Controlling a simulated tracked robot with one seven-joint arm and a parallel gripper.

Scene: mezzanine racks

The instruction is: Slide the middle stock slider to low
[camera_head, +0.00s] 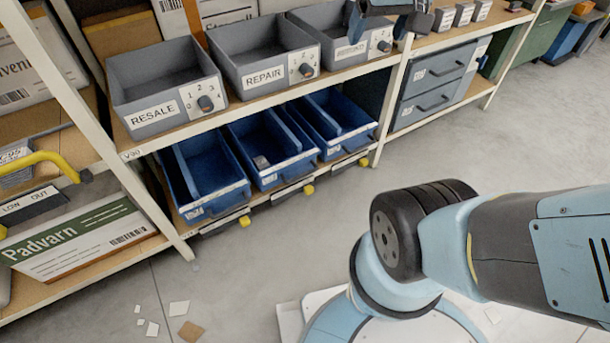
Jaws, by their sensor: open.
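Three stock sliders sit on the lower shelf edge, one under each blue bin. The middle stock slider (309,190) is a yellow knob at the right end of its dark track (290,194), below the middle blue bin (290,173). The left slider (245,221) and right slider (363,162) also have their knobs at the right ends. Markings on these tracks are too small to read. My gripper (388,22) is at the top edge, partly cut off, in front of the upper grey bins. It is open and apart from the sliders, well above them.
Grey bins marked RESALE (165,90) and REPAIR (262,55) with dial knobs stand on the upper shelf. A yellow handle (40,162) juts out at left near a plate reading LOW and OUT (30,205).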

